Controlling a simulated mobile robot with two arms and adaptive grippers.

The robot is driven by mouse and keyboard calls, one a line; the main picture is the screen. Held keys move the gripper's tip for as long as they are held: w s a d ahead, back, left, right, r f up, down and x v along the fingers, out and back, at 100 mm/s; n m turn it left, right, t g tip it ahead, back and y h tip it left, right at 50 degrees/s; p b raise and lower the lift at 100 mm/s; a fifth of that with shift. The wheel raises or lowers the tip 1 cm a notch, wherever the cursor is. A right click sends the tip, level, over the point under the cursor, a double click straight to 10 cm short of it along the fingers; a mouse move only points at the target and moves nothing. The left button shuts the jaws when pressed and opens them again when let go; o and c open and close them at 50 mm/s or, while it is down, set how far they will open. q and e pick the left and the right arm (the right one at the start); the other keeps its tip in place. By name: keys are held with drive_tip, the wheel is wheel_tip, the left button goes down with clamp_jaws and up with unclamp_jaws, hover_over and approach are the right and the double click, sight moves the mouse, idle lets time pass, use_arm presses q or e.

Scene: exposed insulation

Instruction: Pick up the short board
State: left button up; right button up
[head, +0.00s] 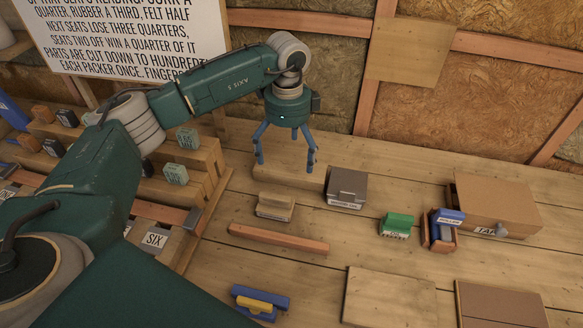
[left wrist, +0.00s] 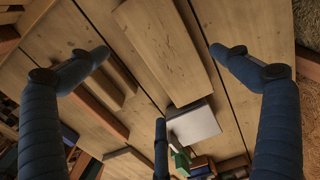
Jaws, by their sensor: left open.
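A light wooden board (head: 290,179) lies flat on the wooden bench below my left gripper, partly hidden behind its fingers in the head view. In the left wrist view the board (left wrist: 165,45) runs slantwise between the fingers, its lower end close to a grey-topped box. My left gripper (head: 286,160) points down with its blue fingers spread, open and empty, above the board. It also shows in the left wrist view (left wrist: 160,54). My right gripper is not in view.
A grey box (head: 346,186), a pale wooden block (head: 275,206) and a reddish bar (head: 278,240) lie near the board. Green (head: 397,224) and blue (head: 447,217) pieces and a cardboard box (head: 495,203) stand to the right. A stepped rack (head: 205,165) stands left.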

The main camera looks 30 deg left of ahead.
sight(290, 170)
use_arm(q)
wheel_tip(290, 170, down, 5)
drive_tip(key=shift+w+d+p, duration=0.1)
drive_tip(key=shift+w+p, duration=0.05)
drive_tip(key=shift+p, duration=1)
drive_tip(key=shift+f, duration=0.4)
drive_tip(key=shift+c, duration=0.5)
drive_tip(key=shift+w, duration=0.1)
drive_tip(key=c, duration=1.2)
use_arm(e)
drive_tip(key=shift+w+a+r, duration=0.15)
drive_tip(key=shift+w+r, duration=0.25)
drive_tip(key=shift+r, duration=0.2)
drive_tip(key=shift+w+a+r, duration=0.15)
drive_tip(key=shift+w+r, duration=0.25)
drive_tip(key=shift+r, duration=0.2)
